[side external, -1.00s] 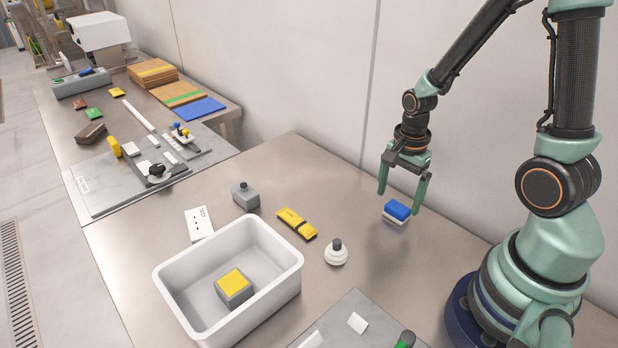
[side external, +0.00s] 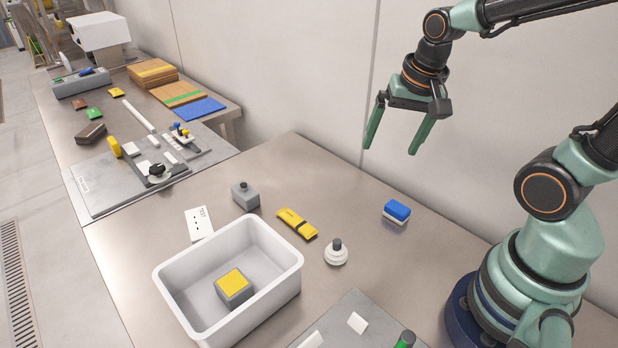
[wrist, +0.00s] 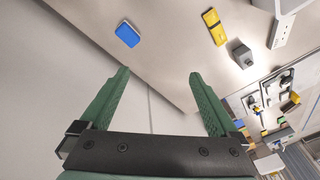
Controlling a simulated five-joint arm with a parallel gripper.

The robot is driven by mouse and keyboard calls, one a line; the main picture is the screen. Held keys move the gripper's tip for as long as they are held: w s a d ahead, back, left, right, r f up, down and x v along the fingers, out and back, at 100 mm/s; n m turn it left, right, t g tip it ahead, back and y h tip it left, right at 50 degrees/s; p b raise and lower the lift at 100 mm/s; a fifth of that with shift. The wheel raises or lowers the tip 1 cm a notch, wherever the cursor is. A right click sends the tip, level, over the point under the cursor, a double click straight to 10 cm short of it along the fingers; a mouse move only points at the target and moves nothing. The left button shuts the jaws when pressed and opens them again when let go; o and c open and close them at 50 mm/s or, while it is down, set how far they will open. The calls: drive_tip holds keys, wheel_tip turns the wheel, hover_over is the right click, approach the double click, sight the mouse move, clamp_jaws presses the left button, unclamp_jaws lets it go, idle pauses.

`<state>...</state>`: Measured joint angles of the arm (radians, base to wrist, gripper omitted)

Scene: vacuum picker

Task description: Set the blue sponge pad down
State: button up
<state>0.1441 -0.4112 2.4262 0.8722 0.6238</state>
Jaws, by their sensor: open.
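The blue sponge pad (side external: 397,211), blue on top with a white layer below, lies flat on the metal table toward the wall side. It also shows in the wrist view (wrist: 127,34), at the upper left, beyond the fingertips and apart from them. My gripper (side external: 390,149) is open and empty, raised well above the table and up from the pad in the side view. In the wrist view both green fingers of my gripper (wrist: 158,76) are spread, with nothing between them.
A white bin (side external: 169,282) holding a grey block with a yellow top (side external: 233,286) stands at the front. A yellow packet (side external: 297,223), a white round piece with a dark knob (side external: 336,254) and a grey block (side external: 245,195) lie nearby. The table around the pad is clear.

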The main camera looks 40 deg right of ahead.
drive_tip(key=a+r+n+t, duration=0.2)
drive_tip(key=a+r+n, duration=0.2)
drive_tip(key=n, duration=0.4)
drive_tip(key=shift+s+a+r+n+t, duration=0.15)
drive_tip(key=shift+s+r+n+t, duration=0.2)
drive_tip(key=shift+r, duration=0.45)
